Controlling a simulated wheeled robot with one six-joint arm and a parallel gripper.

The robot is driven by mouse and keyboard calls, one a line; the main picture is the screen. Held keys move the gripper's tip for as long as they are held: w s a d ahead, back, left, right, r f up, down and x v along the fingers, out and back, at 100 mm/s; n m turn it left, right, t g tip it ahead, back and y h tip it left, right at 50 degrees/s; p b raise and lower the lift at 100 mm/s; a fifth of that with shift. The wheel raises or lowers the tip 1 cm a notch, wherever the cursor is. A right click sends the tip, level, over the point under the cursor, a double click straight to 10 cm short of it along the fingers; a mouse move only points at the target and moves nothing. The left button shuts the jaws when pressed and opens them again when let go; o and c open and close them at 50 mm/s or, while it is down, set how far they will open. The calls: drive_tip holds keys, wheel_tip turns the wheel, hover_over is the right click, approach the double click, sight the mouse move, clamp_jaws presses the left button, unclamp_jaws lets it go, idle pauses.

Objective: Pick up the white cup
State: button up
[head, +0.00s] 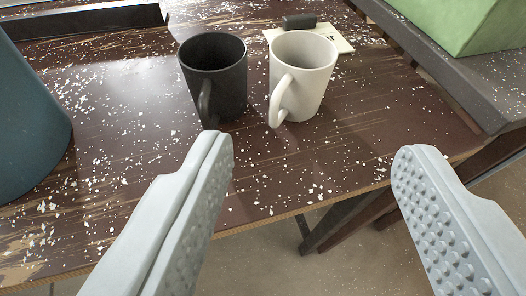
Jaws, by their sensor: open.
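The white cup (308,72) stands upright on the brown, paint-flecked table (340,150), with its handle at its front left. A black cup (214,78) stands upright close on its left, with its handle toward the front. My gripper (312,165) is open and empty in the foreground, its two pale grey, studded fingers wide apart. The white cup lies beyond the fingertips and between them in the picture, nearer the left finger's side. Neither finger appears to touch a cup.
A dark teal container (25,125) stands at the left edge. A small pad (338,38) and a dark block (299,21) lie behind the white cup. A green box (465,22) rests on a grey surface at the upper right. The table's front edge runs below the cups.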

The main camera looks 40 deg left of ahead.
drive_tip(key=f, duration=0.1)
approach(303, 79)
drive_tip(key=shift+g, duration=0.3)
drive_tip(key=x, duration=0.7)
drive_tip(key=shift+w, duration=0.1)
drive_tip(key=shift+x, duration=2.85)
drive_tip(key=shift+r, duration=0.2)
drive_tip(key=c, duration=0.7)
